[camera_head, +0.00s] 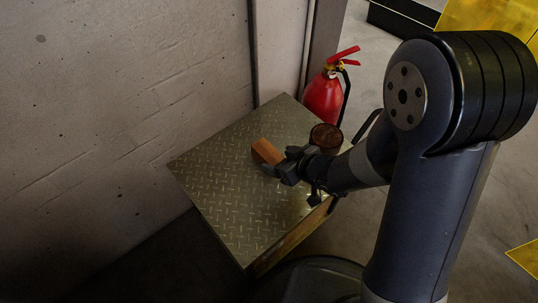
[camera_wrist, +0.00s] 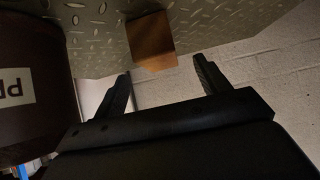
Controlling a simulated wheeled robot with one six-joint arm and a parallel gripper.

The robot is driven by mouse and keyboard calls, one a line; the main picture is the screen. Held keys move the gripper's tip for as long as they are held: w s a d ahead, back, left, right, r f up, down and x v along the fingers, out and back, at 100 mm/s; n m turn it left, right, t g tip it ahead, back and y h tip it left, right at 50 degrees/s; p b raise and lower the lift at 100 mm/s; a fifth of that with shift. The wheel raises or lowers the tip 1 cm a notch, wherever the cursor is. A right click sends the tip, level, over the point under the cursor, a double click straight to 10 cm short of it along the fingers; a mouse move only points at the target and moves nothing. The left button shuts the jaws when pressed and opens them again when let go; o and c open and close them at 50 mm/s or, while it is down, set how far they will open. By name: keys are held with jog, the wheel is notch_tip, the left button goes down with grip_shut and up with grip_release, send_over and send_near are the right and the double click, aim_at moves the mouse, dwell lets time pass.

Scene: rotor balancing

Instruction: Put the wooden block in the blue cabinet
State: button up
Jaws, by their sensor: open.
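The wooden block (camera_head: 266,151) is orange-brown and sits on the metal tread-plate table top, near its middle. In the wrist view the block (camera_wrist: 151,41) shows just beyond the space between the two fingers. My gripper (camera_head: 274,170) is at the block's near right side, low over the table. In the wrist view my gripper (camera_wrist: 164,82) is open, with nothing between its fingers. In the head view I cannot tell whether a finger touches the block. No blue cabinet shows in either view.
The tread-plate table (camera_head: 240,215) stands by a concrete wall (camera_head: 120,110). A dark brown round can (camera_head: 326,137) stands close beside my gripper; it also shows at left in the wrist view (camera_wrist: 35,50). A red fire extinguisher (camera_head: 323,98) stands behind the table. The table's front left is clear.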

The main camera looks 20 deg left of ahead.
aim_at(270, 153)
jog(key=b+x, duration=0.1)
jog(key=x, duration=0.2)
jog(key=b+x, duration=0.1)
jog(key=x, duration=0.3)
jog(key=shift+w+a+r+b, duration=0.1)
jog(key=shift+w+r+b, duration=0.1)
jog(key=shift+r+b, duration=0.1)
jog(key=shift+c, duration=0.5)
jog(key=c, duration=1.1)
